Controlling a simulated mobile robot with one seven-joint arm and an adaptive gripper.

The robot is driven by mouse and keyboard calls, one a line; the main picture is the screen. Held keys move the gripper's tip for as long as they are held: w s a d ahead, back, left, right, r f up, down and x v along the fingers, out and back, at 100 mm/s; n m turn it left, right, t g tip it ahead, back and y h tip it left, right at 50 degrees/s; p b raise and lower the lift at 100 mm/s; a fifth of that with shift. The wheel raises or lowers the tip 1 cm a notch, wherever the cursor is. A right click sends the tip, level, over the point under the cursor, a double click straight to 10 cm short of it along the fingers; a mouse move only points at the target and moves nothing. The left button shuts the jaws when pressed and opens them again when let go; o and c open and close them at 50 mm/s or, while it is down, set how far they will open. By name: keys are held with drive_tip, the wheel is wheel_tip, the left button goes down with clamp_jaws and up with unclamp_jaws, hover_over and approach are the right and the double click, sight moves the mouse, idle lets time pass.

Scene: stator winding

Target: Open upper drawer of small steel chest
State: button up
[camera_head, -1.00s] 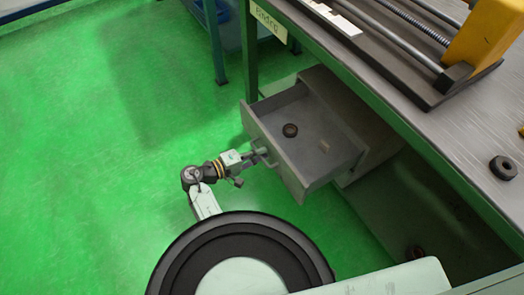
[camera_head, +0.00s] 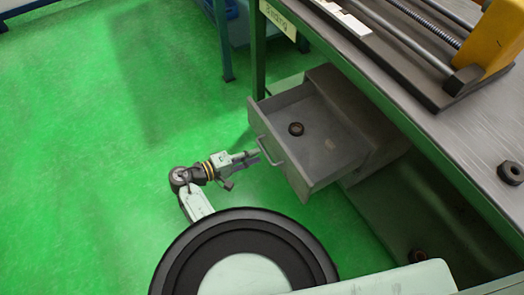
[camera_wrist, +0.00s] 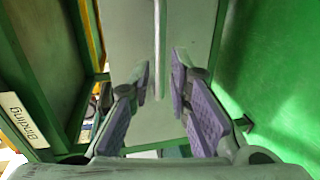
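The grey upper drawer (camera_head: 325,125) of the small steel chest (camera_head: 352,108) stands pulled well out below the bench, with a small dark ring (camera_head: 296,129) lying inside. Its front carries a bar handle (camera_head: 270,150). My gripper (camera_head: 254,158) is just in front of the handle, apart from the drawer front. In the wrist view my gripper (camera_wrist: 155,95) shows its two purple-padded fingers spread apart with nothing clamped. The handle bar (camera_wrist: 157,45) shows upright ahead, in line with the space between the fingers.
The workbench (camera_head: 440,135) overhangs the chest and bears a yellow machine part (camera_head: 495,38) and a dark ring (camera_head: 510,172). A bench leg (camera_head: 257,65) stands behind the drawer, near a "Binding" sign (camera_head: 277,18). The green floor (camera_head: 110,130) at left is clear.

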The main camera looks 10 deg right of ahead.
drive_tip(key=v, duration=0.7)
idle(0.3)
